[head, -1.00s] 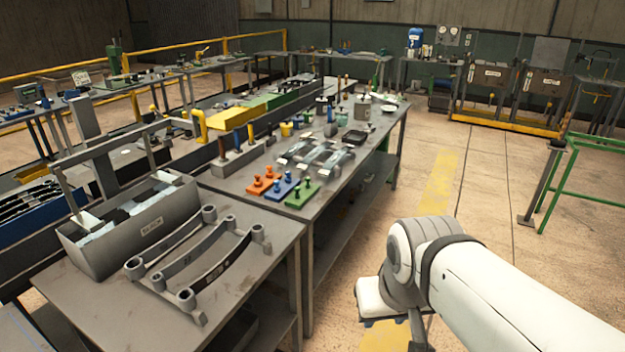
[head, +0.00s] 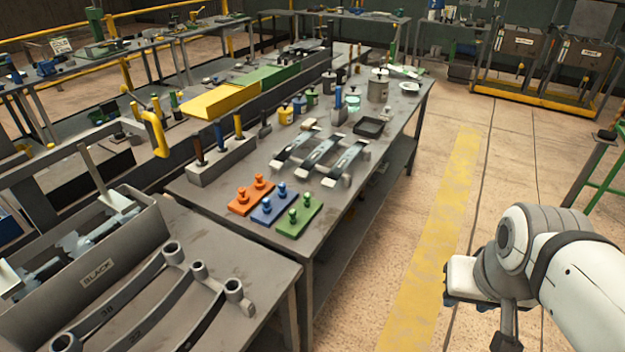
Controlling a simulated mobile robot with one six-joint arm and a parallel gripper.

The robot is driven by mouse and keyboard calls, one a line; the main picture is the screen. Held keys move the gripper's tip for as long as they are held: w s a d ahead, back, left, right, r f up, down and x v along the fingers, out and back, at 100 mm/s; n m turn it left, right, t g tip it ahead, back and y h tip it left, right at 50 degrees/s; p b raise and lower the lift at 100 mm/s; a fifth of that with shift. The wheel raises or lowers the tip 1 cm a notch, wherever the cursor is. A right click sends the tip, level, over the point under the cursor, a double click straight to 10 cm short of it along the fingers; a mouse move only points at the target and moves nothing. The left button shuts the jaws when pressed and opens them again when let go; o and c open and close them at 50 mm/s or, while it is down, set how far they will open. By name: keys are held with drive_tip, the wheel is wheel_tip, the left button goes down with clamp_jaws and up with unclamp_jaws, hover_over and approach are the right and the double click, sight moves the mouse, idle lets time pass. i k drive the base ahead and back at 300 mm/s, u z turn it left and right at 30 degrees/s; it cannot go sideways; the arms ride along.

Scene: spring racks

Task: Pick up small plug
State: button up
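Three small plates stand side by side near the front of the long bench: orange (head: 238,207), blue (head: 265,214) and green (head: 290,230). Each carries two upright knobbed plugs in its own colour, among them an orange plug (head: 258,182), a blue plug (head: 282,189) and a green plug (head: 306,201). Nothing touches them. I cannot tell from this view which plug is the small one. My arm shows at the lower right, over the floor and well clear of the bench. The fingers of my gripper are not visible.
The long bench (head: 345,215) also holds three grey brackets (head: 322,155), a black tray (head: 368,127) and a block with handled tools (head: 222,160). A nearer table has a bin marked BLACK (head: 130,250) and curved leaf springs. The floor right of the bench is clear.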

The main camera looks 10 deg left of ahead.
sight(292, 212)
drive_tip(key=u, duration=0.5)
drive_tip(key=i, duration=0.9)
drive_tip(key=u, duration=0.8)
